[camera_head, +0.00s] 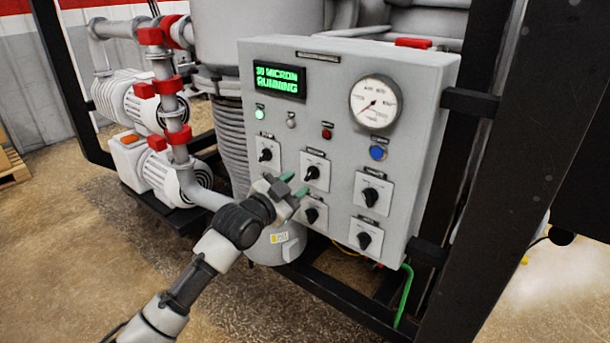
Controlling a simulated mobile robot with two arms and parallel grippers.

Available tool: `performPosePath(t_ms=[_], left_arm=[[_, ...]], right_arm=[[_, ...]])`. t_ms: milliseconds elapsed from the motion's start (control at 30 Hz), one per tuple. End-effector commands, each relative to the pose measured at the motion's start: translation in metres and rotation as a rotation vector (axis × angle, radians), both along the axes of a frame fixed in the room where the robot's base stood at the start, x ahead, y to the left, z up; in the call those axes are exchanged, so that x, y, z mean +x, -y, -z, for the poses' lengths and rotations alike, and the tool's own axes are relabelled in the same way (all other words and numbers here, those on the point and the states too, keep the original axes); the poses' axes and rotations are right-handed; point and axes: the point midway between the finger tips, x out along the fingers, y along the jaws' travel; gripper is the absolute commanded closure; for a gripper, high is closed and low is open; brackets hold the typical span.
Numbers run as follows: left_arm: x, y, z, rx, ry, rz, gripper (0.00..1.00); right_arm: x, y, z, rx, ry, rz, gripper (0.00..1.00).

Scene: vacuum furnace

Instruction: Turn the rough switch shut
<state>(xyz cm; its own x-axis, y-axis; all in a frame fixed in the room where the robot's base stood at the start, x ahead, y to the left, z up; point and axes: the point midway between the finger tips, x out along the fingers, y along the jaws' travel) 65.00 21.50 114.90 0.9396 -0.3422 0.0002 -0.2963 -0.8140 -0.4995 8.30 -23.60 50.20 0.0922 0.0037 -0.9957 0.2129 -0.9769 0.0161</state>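A grey control panel (335,118) carries several black rotary switches on white plates. The labels are too small to read, so I cannot tell which is the rough switch. The upper row has a left switch (265,155), a middle switch (312,173) and a right switch (371,196). Below are a middle switch (311,215) and a right switch (364,240); my gripper hides the panel's lower left. My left gripper (294,184) is open, its green fingertips apart and nothing seen between them. It is in front of the panel, near the two middle switches; contact cannot be told. My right gripper is out of view.
A green lamp (260,114) is lit. Pipes with red valve parts (167,86) and pumps stand at left. Black frame posts (520,160) flank the panel at right.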

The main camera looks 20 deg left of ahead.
Motion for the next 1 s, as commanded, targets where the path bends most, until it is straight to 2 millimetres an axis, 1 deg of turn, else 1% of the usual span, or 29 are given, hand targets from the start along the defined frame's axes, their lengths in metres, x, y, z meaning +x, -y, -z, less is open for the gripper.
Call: performPosePath(t_ms=[33,100,300,433,667,767,900,933,1000], left_arm=[[0.009,0.003,-0.003,-0.002,-0.001,0.000,0.63],[0.019,0.007,-0.002,-0.002,-0.001,0.000,0.63],[0.037,0.013,0.000,0.000,-0.001,0.000,0.63],[0.040,0.015,0.001,0.000,-0.001,0.000,0.63],[0.041,0.015,0.001,0.000,-0.001,0.000,0.63],[0.041,0.015,0.001,0.000,-0.001,0.000,0.77],[0.041,0.015,0.001,0.000,-0.001,0.000,0.98],[0.040,0.014,0.001,0.000,-0.001,0.000,1.00],[0.040,0.014,0.001,0.001,-0.002,-0.001,1.00]], right_arm=[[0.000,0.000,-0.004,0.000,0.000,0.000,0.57],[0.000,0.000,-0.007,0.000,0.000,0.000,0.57],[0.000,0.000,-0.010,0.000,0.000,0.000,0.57],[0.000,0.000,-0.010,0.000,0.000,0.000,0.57],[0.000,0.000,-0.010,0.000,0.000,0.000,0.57],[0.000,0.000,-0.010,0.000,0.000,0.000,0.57],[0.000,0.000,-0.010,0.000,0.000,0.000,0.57],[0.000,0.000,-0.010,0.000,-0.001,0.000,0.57],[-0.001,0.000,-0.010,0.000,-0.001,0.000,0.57]])
